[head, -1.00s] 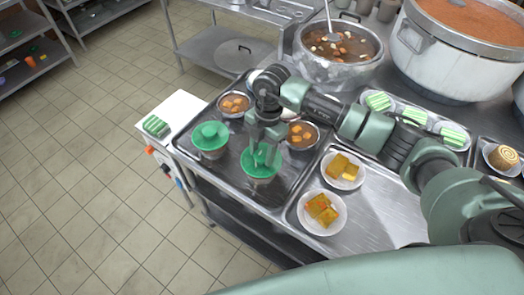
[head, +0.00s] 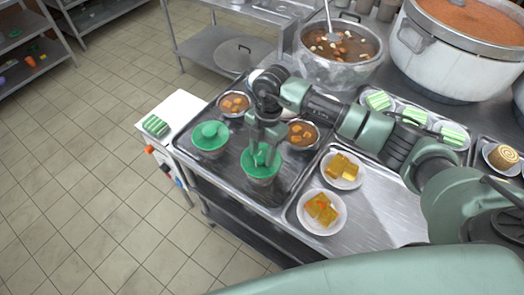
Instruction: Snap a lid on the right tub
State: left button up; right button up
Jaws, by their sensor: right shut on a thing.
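The right tub (head: 261,180) stands on a dark metal tray near the counter's front edge, with a green lid (head: 274,165) on its top. My right gripper (head: 260,158) points down over this lid, with its fingers at the lid's raised middle, and is shut on it. The arm hides part of the lid, so I cannot tell whether its rim is fully seated. A second tub to the left also has a green lid (head: 209,135) on it. My left gripper is not in view.
Two bowls of orange chunks in brown broth (head: 233,104) (head: 302,135) stand on the same tray, close to my right gripper. Plates of yellow pieces (head: 321,211) lie on the tray to the right. A large soup pot (head: 338,60) stands behind.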

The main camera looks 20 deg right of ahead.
dwell(0.8)
jog(key=o, duration=1.9)
jog(key=shift+r+p, duration=2.8)
jog(key=shift+r, duration=0.7)
grip_shut()
